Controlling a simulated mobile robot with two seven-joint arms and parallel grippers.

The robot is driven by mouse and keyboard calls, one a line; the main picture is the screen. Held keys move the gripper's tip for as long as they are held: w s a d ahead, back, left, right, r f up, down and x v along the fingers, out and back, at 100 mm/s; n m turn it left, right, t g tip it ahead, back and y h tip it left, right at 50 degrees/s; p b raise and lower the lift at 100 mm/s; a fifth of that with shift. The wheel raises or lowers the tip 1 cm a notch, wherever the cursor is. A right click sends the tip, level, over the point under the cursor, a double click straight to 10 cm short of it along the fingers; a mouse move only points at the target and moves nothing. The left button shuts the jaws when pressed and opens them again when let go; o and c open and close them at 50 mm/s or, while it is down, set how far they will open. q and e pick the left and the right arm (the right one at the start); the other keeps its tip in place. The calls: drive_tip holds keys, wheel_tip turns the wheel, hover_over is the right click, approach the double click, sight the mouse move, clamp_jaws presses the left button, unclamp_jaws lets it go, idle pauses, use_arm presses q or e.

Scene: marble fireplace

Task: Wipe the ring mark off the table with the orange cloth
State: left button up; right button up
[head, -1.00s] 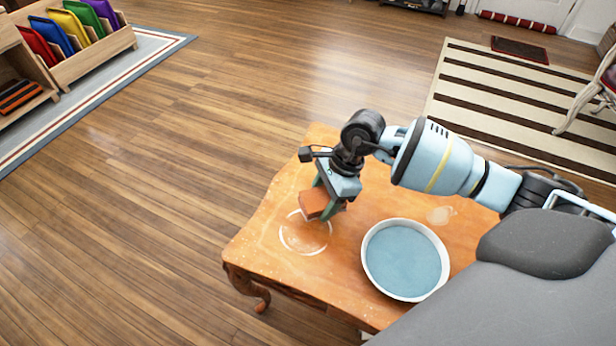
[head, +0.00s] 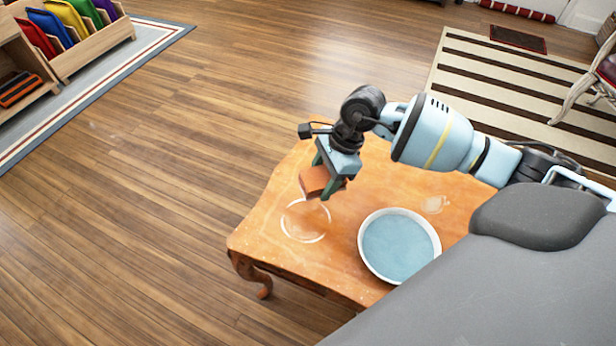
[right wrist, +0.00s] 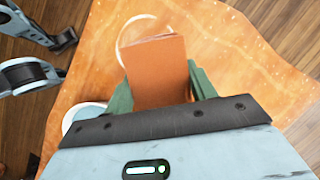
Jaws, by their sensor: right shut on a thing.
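The orange cloth (head: 314,183) is a folded block held in my right gripper (head: 331,184), which is shut on it above the wooden table (head: 262,215). The pale ring mark (head: 304,241) is on the table near its left end, just below the cloth in the head view. The cloth overlaps the ring's upper edge in that view; whether it touches the tabletop I cannot tell. In the right wrist view, the cloth (right wrist: 155,72) sits between the green fingers and hides part of the ring (right wrist: 120,42). My left gripper is not seen for certain.
A white-rimmed bowl (head: 400,246) with a blue-grey inside stands on the table, right of the ring. A pale smudge (head: 436,204) lies beyond it. Wooden floor surrounds the table's left side. A shelf unit (head: 95,45) and striped rug (head: 500,90) are farther off.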

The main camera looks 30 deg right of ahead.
drive_tip(key=s+a+r+n+g+h, duration=0.2)
drive_tip(key=s+r+n, duration=0.2)
drive_tip(key=r+n, duration=0.3)
drive_tip(key=s+a+r+n+g+h, duration=0.2)
drive_tip(key=r+n, duration=0.6)
drive_tip(key=n, duration=0.5)
drive_tip(key=shift+s+a+g, duration=0.7)
drive_tip(key=shift+s, duration=0.2)
